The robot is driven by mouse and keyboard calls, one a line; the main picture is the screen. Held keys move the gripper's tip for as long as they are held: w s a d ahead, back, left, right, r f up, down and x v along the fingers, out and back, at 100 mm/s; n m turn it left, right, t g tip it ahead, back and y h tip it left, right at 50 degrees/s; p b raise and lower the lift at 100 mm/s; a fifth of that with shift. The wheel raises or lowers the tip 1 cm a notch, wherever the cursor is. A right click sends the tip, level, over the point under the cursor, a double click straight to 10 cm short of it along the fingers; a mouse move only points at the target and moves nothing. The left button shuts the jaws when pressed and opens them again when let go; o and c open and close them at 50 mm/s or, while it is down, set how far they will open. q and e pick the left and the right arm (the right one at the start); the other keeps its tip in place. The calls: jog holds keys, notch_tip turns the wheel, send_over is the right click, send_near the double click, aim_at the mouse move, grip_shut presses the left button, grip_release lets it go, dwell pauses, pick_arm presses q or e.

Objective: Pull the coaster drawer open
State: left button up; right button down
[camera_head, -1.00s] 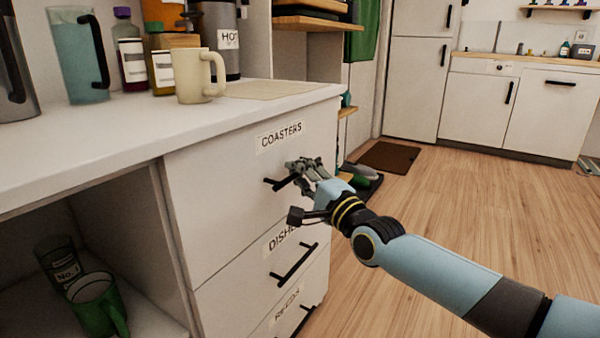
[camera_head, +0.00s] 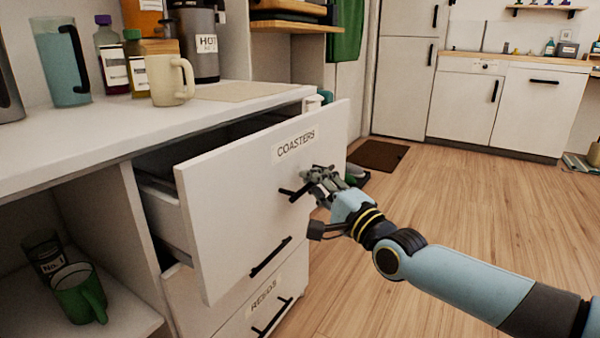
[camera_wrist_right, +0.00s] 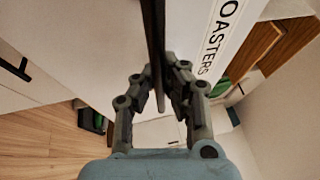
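The coaster drawer (camera_head: 235,205) has a white front labelled COASTERS (camera_head: 295,144) and stands partly pulled out from the cabinet. A dark gap and its left side wall show behind the front; its contents are hidden. Its black bar handle (camera_head: 289,194) is partly covered by my right gripper (camera_head: 318,180). In the right wrist view, the gripper's fingers (camera_wrist_right: 160,84) close in on both sides of the handle bar (camera_wrist_right: 154,40), with the COASTERS label to the right. My left gripper is not in view.
The white counter (camera_head: 100,135) above holds a cream mug (camera_head: 168,82), a blue pitcher (camera_head: 62,65) and bottles. A green mug (camera_head: 80,293) sits in the open shelf at lower left. Wooden floor (camera_head: 440,215) is clear to the right.

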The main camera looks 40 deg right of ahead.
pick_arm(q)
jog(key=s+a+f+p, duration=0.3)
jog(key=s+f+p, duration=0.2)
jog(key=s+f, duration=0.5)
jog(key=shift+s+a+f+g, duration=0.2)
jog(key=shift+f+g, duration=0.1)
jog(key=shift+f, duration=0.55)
pick_arm(e)
jog(key=s+d, duration=0.3)
jog(key=s, duration=0.5)
jog(key=s+d, duration=0.4)
jog(key=s, duration=0.5)
jog(key=shift+f, duration=0.2)
jog(key=c, duration=1.4)
grip_release()
jog(key=shift+w, duration=0.1)
jog(key=shift+r, duration=0.1)
jog(key=s, duration=0.4)
jog(key=s+f, duration=0.1)
jog(key=s, duration=0.3)
jog(key=s+f, duration=0.1)
jog(key=s, duration=0.2)
jog(key=shift+s+f, duration=0.1)
jog(key=shift+s, duration=0.3)
